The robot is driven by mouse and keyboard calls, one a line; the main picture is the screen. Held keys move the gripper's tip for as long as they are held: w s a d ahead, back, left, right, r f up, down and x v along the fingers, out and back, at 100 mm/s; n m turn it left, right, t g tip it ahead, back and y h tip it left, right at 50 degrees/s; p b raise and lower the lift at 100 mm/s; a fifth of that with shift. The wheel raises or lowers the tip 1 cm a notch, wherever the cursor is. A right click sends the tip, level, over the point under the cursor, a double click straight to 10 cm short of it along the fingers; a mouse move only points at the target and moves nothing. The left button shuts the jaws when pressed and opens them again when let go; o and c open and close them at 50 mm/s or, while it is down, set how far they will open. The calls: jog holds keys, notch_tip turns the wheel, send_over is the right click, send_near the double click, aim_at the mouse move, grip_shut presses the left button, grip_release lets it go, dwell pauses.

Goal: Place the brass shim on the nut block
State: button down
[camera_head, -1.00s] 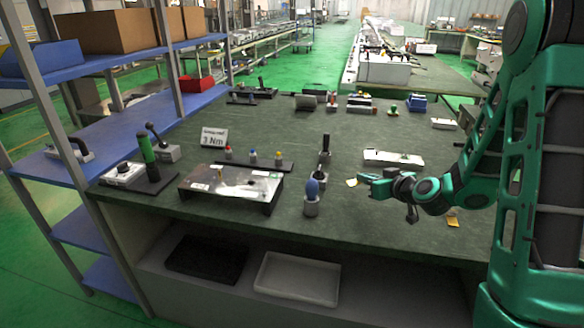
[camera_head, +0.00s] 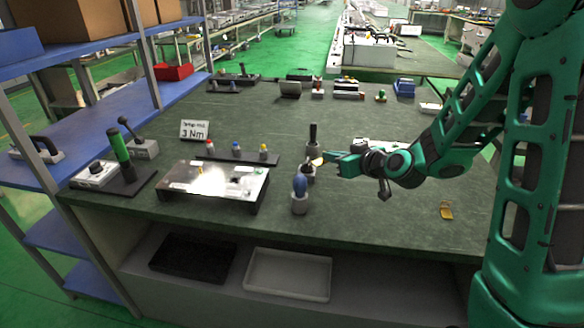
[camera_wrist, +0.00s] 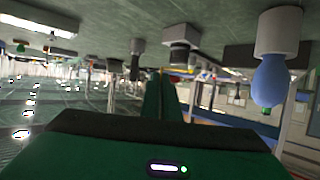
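My gripper (camera_head: 328,162) is shut on a thin brass shim (camera_head: 318,161), which sticks out to the left from the fingertips. In the wrist view the shim shows as a thin yellow strip (camera_wrist: 178,72) beyond the green fingers. The shim is at a small grey block with a dark part (camera_head: 308,174), between a black-handled tool and a blue-bulbed one. This may be the nut block; I cannot tell for sure. It also shows in the wrist view (camera_wrist: 181,46). I cannot tell whether shim and block touch.
The black-handled tool (camera_head: 313,133) stands behind, and the blue-bulbed tool (camera_head: 300,186) in front, close to my gripper. A metal plate fixture (camera_head: 212,182) is left. Another small brass-coloured piece (camera_head: 446,210) lies on the bench at right. The bench front centre-right is clear.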

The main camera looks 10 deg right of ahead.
jog(key=s+a+r+y, duration=0.1)
jog(key=s+a+r, duration=0.15)
jog(key=a, duration=0.25)
jog(key=shift+n, duration=0.4)
jog(key=w+d+f, duration=0.4)
jog(key=w+d, duration=0.1)
jog(key=w+d+f, duration=0.2)
jog(key=d, duration=0.1)
jog(key=shift+w+d+f, duration=0.25)
jog(key=shift+f, duration=2.1)
jog(key=c, duration=2.1)
grip_release()
jog(key=shift+f, duration=0.1)
jog(key=shift+o, duration=0.4)
